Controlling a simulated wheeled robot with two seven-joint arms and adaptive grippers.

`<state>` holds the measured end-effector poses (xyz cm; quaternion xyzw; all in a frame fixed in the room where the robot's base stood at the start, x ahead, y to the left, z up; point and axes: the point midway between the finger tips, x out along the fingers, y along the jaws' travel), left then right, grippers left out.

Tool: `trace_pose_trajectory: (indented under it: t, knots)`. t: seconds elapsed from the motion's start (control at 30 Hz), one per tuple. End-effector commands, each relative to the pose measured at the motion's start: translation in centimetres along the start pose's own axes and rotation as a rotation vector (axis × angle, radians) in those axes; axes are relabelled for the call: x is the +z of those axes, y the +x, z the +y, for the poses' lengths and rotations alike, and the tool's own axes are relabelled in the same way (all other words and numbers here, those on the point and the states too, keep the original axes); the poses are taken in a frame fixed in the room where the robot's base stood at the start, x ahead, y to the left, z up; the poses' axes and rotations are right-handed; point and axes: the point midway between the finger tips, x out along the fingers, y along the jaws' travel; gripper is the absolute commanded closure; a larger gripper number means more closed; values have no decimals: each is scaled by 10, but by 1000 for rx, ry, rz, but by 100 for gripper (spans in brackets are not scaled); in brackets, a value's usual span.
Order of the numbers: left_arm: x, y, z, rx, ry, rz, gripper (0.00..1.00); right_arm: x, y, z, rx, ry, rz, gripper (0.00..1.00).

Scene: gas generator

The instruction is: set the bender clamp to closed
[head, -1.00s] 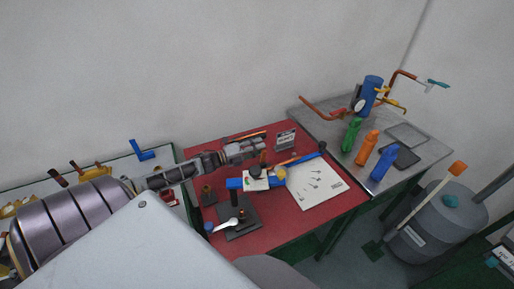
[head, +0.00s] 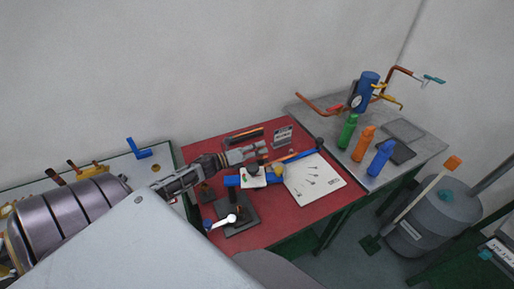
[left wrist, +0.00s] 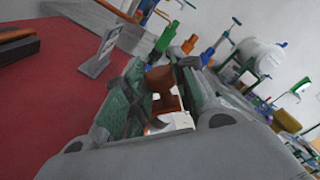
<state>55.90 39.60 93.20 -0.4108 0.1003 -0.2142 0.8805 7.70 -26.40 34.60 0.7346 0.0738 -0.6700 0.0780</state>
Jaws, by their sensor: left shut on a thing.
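The bender (head: 233,181) is a tool with a blue bar, a white plate (head: 253,182) and a yellow round part (head: 278,170), on the red table top. My left gripper (head: 257,155) is at the bender's back side, just above the white plate. In the left wrist view, a brown-orange piece (left wrist: 160,77) stands between the fingers of my left gripper (left wrist: 150,92), which are shut on it. It looks like the bender's clamp part. Its lower end is partly hidden by the fingers. My right gripper does not show.
A white sheet with small parts (head: 314,184) lies right of the bender. A black stand (head: 238,213) with a white-and-blue lever is in front. A small sign (head: 283,135) and dark bars (head: 244,134) are behind. Green, orange and blue bottles (head: 364,145) stand on the grey table.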

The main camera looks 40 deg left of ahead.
Motion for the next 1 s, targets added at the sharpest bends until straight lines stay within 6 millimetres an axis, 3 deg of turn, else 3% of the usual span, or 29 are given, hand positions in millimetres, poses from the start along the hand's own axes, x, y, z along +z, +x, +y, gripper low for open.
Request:
trace_pose_trajectory:
  t: [0.67,0.7,0.83,1.0]
  knots:
    - [-6,0,-3,0,98,0,100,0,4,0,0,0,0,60]
    - [-6,0,-3,0,98,0,69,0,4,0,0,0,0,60]
    - [-6,0,-3,0,98,0,52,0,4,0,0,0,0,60]
    - [-6,0,-3,0,97,0,52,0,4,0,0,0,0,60]
